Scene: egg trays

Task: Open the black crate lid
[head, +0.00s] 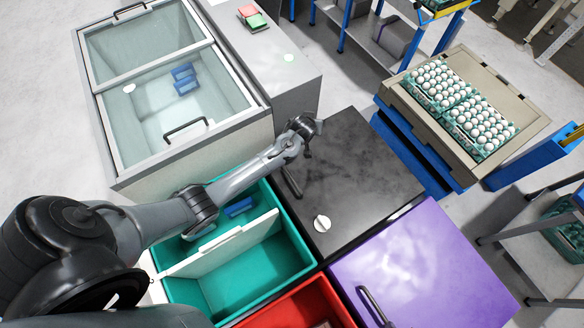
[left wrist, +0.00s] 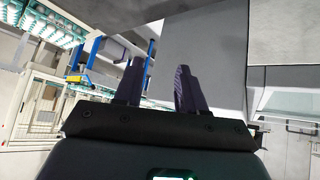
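The black crate lid (head: 365,175) lies flat and closed in the middle of the head view. Its dark bar handle (head: 291,183) is near the lid's left edge. My left gripper (head: 312,127) is over the lid's far left corner, beyond the handle and apart from it. In the left wrist view my left gripper (left wrist: 158,75) has its two fingers spread, with nothing between them. The handle cannot be seen in the left wrist view. My right gripper is in neither view.
A white disc (head: 322,223) lies on the black lid's near part. A purple lid (head: 425,265) with a handle adjoins it. An open teal crate (head: 255,262) and red crate (head: 290,308) are nearby. A glass-topped freezer (head: 200,155) stands left. Egg trays (head: 480,150) sit on a beige crate at right.

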